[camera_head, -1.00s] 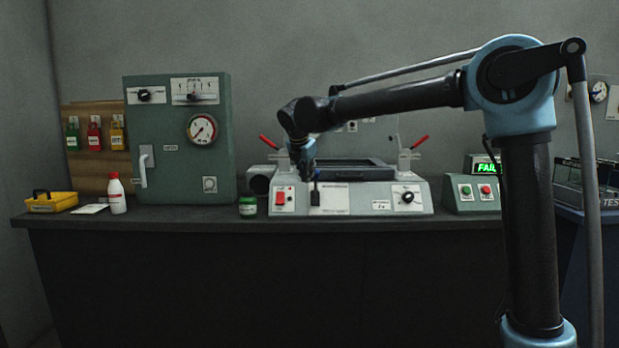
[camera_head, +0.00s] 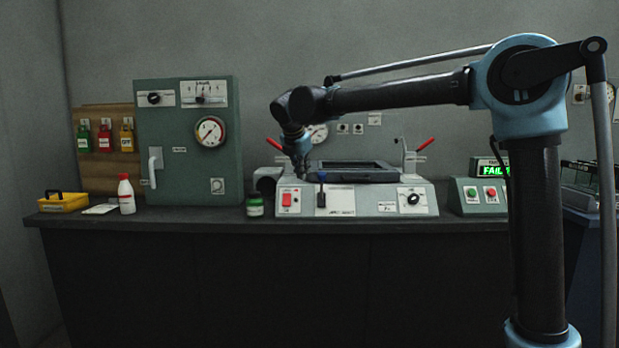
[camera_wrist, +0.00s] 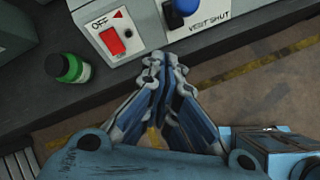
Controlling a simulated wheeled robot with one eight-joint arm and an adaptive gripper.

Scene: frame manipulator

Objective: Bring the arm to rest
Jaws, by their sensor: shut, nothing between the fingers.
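My gripper shows in the wrist view (camera_wrist: 166,68) with its blue fingers together and nothing between them. Its tips lie just in front of the grey machine's front face in that view. In the head view my arm reaches left and its wrist (camera_head: 296,140) hangs bent downward in front of the left part of the machine (camera_head: 380,205). The fingertips are hard to make out there.
On the bench (camera_head: 150,219) stand a green cabinet (camera_head: 185,165), a white bottle (camera_head: 126,196), a yellow tray (camera_head: 62,205) and a box with a lit "FAIL" display (camera_head: 490,168).

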